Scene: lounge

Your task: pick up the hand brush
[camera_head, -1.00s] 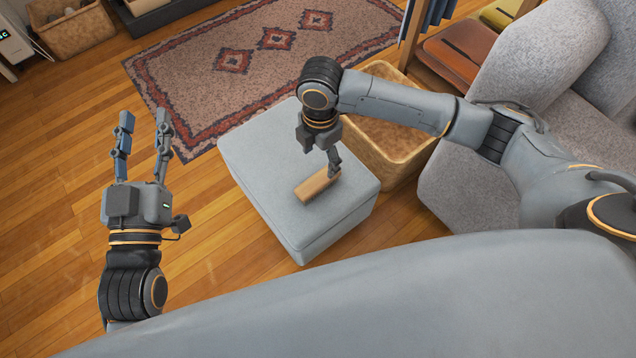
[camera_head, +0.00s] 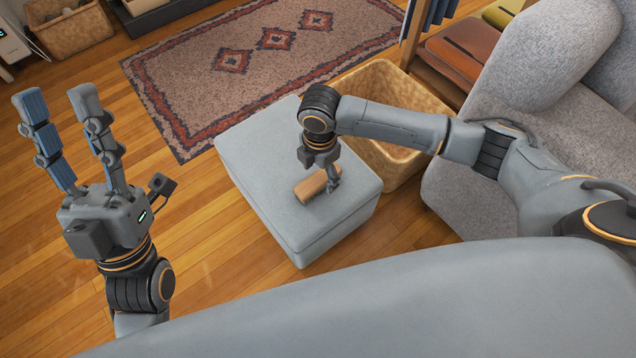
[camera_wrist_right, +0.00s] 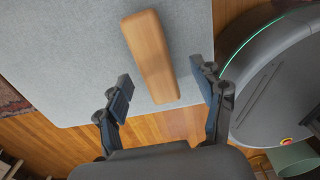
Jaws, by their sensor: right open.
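The hand brush (camera_head: 309,187) shows as a light wooden block on top of the grey ottoman (camera_head: 265,190). My right gripper (camera_head: 328,180) points down at the brush and partly covers it in the head view. In the right wrist view the brush (camera_wrist_right: 152,57) lies lengthwise between the two spread fingers of my right gripper (camera_wrist_right: 161,78), with a gap on each side. No bristles show. My left gripper (camera_head: 57,95) is raised over the floor at the left, with its fingers apart and nothing between them.
A woven basket (camera_head: 392,160) stands right behind the ottoman. A grey sofa (camera_head: 540,110) is at the right. A patterned rug (camera_head: 200,85) lies behind on the wooden floor. Open floor (camera_head: 205,260) lies between my left gripper and the ottoman.

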